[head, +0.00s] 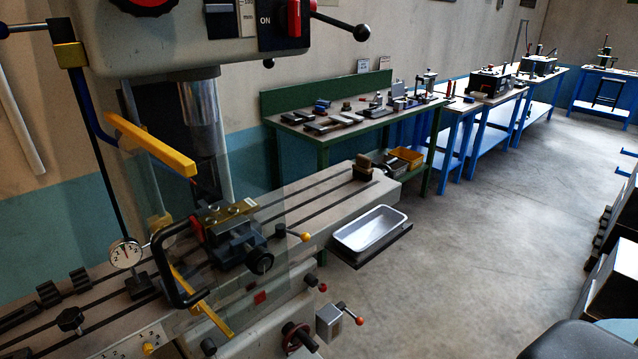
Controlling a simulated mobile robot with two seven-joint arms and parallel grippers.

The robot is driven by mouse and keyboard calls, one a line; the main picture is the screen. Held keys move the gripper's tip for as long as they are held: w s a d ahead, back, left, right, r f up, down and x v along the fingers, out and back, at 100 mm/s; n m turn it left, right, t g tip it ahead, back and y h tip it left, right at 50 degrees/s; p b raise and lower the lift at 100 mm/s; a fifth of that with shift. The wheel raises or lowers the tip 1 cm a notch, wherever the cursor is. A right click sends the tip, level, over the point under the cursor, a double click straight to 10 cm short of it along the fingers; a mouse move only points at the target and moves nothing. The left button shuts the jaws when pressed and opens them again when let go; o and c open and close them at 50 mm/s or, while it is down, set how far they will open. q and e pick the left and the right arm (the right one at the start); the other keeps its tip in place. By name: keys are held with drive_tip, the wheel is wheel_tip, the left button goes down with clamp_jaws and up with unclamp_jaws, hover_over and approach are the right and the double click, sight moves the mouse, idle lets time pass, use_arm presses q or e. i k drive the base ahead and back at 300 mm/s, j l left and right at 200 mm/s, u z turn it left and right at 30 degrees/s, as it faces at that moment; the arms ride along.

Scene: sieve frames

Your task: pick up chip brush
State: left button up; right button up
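Neither of my grippers shows in the head view.
A white tray (370,229) sits on a dark shelf just below the table's end. A vise (235,232) behind a clear guard, a dial gauge (126,254) and handles crowd the near left. Workbenches (325,140) line the back wall. Open floor (480,230) lies right.

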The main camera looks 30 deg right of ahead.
sight(362, 169)
drive_tip(key=l+u, duration=0.15)
drive_tip(key=l, duration=0.35)
drive_tip(key=l+u, duration=0.15)
drive_tip(key=l, duration=0.35)
drive_tip(key=l+u, duration=0.15)
drive_tip(key=l, duration=0.35)
drive_tip(key=l+u, duration=0.15)
drive_tip(key=l, duration=0.35)
drive_tip(key=k+l+u, duration=0.2)
drive_tip(key=l, duration=0.3)
drive_tip(key=l+u, duration=0.15)
drive_tip(key=l, duration=0.3)
drive_tip(key=k, duration=0.05)
